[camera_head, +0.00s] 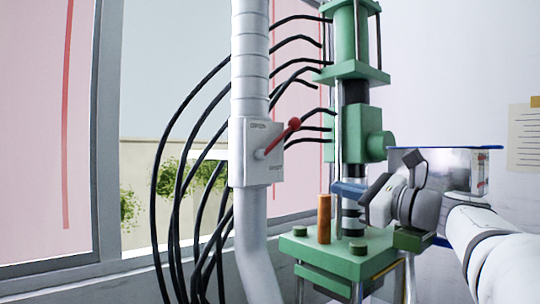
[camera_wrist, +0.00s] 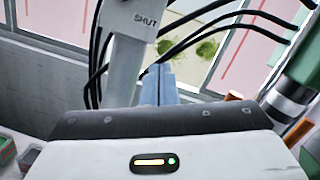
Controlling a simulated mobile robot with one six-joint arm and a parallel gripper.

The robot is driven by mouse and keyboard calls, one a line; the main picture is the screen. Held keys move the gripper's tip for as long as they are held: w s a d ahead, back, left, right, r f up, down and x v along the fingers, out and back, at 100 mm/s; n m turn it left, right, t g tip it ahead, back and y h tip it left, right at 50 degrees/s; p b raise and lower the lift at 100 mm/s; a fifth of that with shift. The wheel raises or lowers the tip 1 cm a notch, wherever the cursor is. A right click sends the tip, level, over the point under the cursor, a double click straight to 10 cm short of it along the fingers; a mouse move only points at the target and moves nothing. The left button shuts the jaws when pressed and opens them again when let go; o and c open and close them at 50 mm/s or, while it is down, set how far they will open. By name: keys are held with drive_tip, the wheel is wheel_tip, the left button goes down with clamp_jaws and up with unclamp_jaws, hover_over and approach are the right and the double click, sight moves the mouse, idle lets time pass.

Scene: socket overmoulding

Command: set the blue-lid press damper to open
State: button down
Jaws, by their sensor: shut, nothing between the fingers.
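The damper is a pale box (camera_head: 257,170) on a grey vertical duct, with a label at its top that seems to read OPEN and a smaller one low on its right. Its red lever (camera_head: 277,139) runs from the pivot up and right to a red ball knob (camera_head: 294,124). In the wrist view the box's SHUT label (camera_wrist: 146,20) shows, but the lever does not. My gripper (camera_head: 336,190) is shut and empty, right of and below the knob, apart from it. Its blue fingers also show in the wrist view (camera_wrist: 159,80).
A green press (camera_head: 352,262) stands right of the duct, with an orange-brown cylinder (camera_head: 324,219) upright on its base. A blue-rimmed metallic box (camera_head: 465,172) is behind my arm. Black hoses (camera_head: 165,160) loop behind the duct. Windows lie behind.

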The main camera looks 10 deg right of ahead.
sight(281, 137)
wheel_tip(281, 137, up, 4)
drive_tip(key=d+m+t, duration=0.1)
drive_tip(key=d+t, duration=0.1)
drive_tip(key=w+a+r+y+p, duration=0.1)
drive_tip(key=w+a+r+p, duration=0.3)
drive_tip(key=w+a+r, duration=0.2)
drive_tip(key=x, duration=0.2)
drive_tip(key=shift+w+p, duration=0.3)
drive_tip(key=shift+r, duration=0.1)
drive_tip(key=shift+s+a+r+n+g, duration=0.1)
drive_tip(key=shift+a+r+n+g, duration=0.05)
drive_tip(key=shift+r+n+g, duration=0.2)
